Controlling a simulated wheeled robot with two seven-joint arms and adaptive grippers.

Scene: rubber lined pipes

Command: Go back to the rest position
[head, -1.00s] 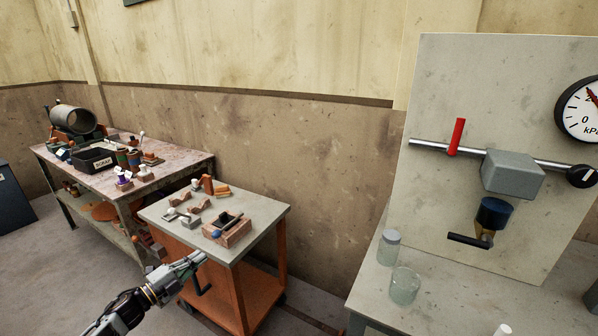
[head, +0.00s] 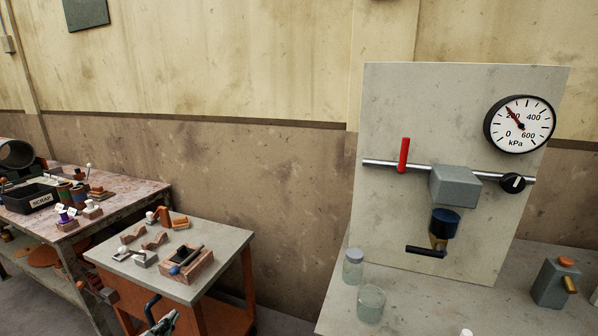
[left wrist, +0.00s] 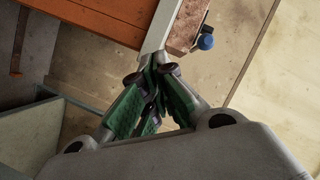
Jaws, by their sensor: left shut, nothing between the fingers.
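My left gripper (head: 163,322) shows at the bottom edge of the head view, in front of the small orange cart (head: 186,310). In the left wrist view its green-padded fingers (left wrist: 160,72) are together with nothing between them. They point toward the edge of the cart's top. My right gripper is not in view.
The cart's grey top (head: 222,239) holds a brick-coloured block (head: 192,268) and several small parts. A workbench with a scrap bin (head: 30,198) stands at left. At right, a panel (head: 390,100) with a gauge (head: 519,124) and red lever (head: 403,155) stands behind glass jars (head: 371,303).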

